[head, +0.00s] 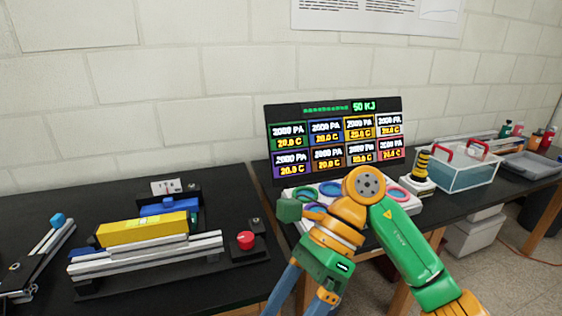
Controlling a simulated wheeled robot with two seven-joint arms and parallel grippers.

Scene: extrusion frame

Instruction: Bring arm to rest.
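My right arm, green and orange, comes in from the bottom right and bends at a joint in front of the panel of coloured discs. From there it points down and left. My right gripper (299,295) is at the bottom edge, in front of the gap between the two dark tables. Its two blue-grey fingers stand apart with nothing visible between them, but their tips are cut off by the frame. My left gripper is not in view.
The left table (40,220) holds silver extrusions (150,257) with a yellow block (148,229), and a red button (245,240). The right table carries a display (335,140), a white panel (407,214), a yellow-black beacon (422,165), a clear box (465,173) and a grey tray (530,166).

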